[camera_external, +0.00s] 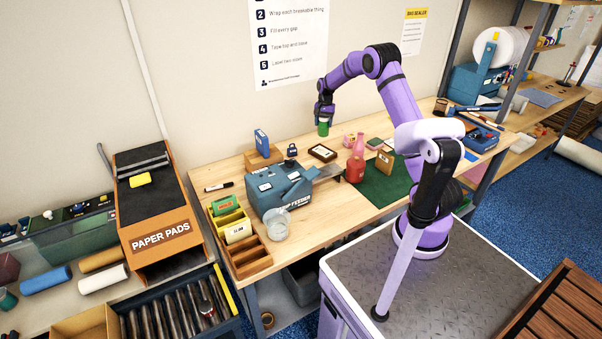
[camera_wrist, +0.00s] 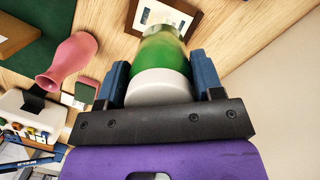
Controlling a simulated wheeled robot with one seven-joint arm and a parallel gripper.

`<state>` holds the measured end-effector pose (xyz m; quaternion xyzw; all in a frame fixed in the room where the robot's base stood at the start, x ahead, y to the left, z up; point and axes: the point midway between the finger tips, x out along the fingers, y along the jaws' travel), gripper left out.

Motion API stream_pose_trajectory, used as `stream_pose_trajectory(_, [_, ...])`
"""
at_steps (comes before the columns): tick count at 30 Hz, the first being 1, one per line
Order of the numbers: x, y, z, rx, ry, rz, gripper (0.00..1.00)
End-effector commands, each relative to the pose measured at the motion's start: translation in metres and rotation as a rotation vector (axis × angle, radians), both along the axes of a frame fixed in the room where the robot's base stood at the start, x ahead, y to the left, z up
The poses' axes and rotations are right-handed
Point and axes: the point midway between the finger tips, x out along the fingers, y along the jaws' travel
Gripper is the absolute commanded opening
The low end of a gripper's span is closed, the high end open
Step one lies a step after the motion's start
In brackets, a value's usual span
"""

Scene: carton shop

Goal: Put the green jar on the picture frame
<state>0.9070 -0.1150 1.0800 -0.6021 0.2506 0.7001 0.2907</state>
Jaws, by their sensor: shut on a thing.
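My gripper (camera_external: 323,114) is shut on the green jar (camera_external: 323,129) and holds it above the wooden table. In the wrist view the green jar (camera_wrist: 162,62) sits between the two blue fingers of my gripper (camera_wrist: 160,82), its pale end toward the camera. The picture frame (camera_external: 322,153) lies flat on the table, below the jar in the outside view. In the wrist view the brown picture frame (camera_wrist: 166,14) shows beyond the jar, apart from it and partly hidden by it.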

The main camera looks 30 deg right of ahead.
Motion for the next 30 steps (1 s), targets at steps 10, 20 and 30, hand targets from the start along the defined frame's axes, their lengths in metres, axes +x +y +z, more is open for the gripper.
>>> stream_pose_trajectory(10, [0.001, -0.004, -0.052, 0.001, 0.002, 0.002, 0.32])
stream_pose_trajectory(20, [0.001, -0.004, -0.080, 0.001, 0.002, 0.002, 0.32])
stream_pose_trajectory(30, [0.001, -0.003, -0.098, 0.000, 0.000, 0.002, 0.32])
